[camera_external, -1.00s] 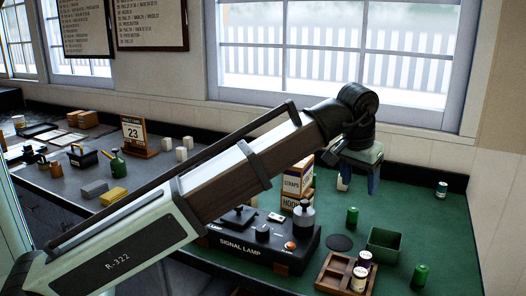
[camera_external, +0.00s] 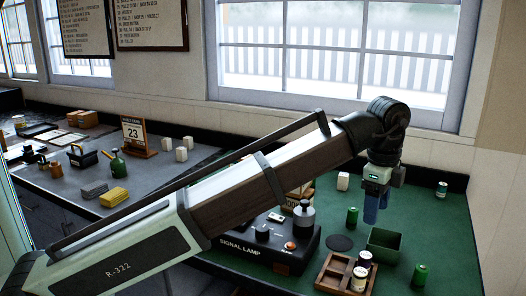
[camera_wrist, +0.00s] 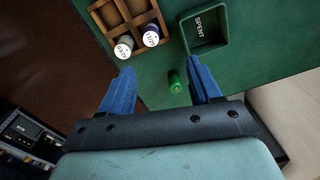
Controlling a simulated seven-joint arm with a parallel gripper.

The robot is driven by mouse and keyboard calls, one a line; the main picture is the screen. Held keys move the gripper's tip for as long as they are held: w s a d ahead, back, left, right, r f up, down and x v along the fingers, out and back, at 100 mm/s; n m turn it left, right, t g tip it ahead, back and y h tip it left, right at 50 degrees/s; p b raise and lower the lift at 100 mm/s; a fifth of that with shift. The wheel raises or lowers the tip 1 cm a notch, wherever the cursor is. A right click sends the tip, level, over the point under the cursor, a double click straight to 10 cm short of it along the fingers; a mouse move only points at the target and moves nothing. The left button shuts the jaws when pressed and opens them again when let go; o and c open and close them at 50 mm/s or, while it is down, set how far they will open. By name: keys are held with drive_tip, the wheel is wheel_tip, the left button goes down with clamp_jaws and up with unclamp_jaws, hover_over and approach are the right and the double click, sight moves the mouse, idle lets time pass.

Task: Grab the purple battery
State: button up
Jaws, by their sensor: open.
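The purple battery (camera_external: 365,258) stands in a compartment of the wooden tray (camera_external: 321,283) in the external view. In the wrist view the purple battery (camera_wrist: 152,37) has a pale labelled top and sits in the tray (camera_wrist: 105,16), beside a cream battery (camera_wrist: 124,47). My gripper (camera_external: 371,219) points down above the green mat, above and behind the tray. In the wrist view my gripper (camera_wrist: 160,75) has its two blue fingers spread and nothing held; the purple battery lies ahead of them, beyond the fingertips.
A green battery (camera_wrist: 176,82) shows between the fingers in the wrist view, below them. The green SPENT bin (camera_wrist: 208,32) is beside the tray. More batteries (camera_external: 420,274) (camera_external: 441,189) stand to the right. The signal lamp box (camera_external: 262,250) stands left of the tray.

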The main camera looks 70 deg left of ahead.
sight(365, 254)
drive_tip(key=f+m, duration=0.2)
drive_tip(key=f, duration=0.2)
drive_tip(key=f+m, duration=0.3)
drive_tip(key=f, duration=0.2)
drive_tip(key=s+f+m, duration=0.1)
drive_tip(key=f+m, duration=0.1)
drive_tip(key=f, duration=0.2)
drive_tip(key=shift+d+f+m, duration=0.1)
drive_tip(key=shift+f+m, duration=0.3)
idle(0.3)
clamp_jaws()
idle(0.5)
